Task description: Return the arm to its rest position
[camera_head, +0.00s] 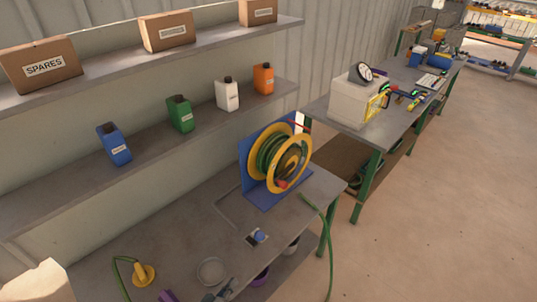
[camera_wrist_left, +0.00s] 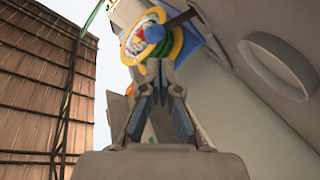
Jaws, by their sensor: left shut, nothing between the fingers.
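My left gripper (camera_head: 222,290) shows only in part at the bottom edge of the head view, low over the front of the grey workbench (camera_head: 185,240). In the left wrist view its fingers (camera_wrist_left: 160,95) point up the picture; it is shut with nothing held. A grey ring (camera_head: 212,271) lies just beside the gripper. The rest of my left arm is mostly out of view. My right gripper is not in view.
A yellow hose reel (camera_head: 276,160) on a blue stand is at the bench's right end. A yellow-based item (camera_head: 143,274) with a green hose is at the left. Shelves above hold coloured jugs (camera_head: 180,113) and cardboard boxes (camera_head: 40,65). The floor at right (camera_head: 440,220) is clear.

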